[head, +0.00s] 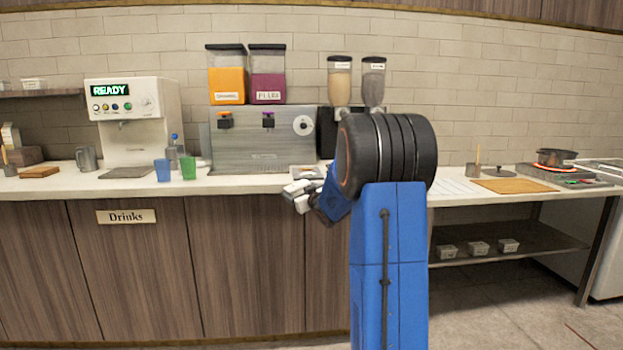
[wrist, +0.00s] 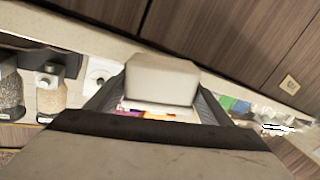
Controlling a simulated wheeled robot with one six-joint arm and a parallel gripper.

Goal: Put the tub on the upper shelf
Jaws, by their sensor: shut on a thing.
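My gripper (head: 297,189) is in front of the counter, near the drink dispenser's right side. It is shut on a pale tub (wrist: 162,78), seen between its dark fingers in the wrist view. Coloured bits show at the tub's near edge; I cannot tell whether they are inside it or beyond it. In the head view I cannot make the held tub out clearly from the gripper. A wall shelf (head: 55,93) is at the far left, above the counter, with small pale tubs (head: 34,84) on it. A lower shelf (head: 540,242) under the right counter holds several small labelled tubs (head: 479,247).
The counter (head: 240,184) carries a white drinks machine (head: 128,115), a dispenser (head: 262,145), blue and green cups (head: 188,168) and a metal jug (head: 87,158). A pan (head: 556,157) sits at the right. The wall shelf has bare room right of its tubs.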

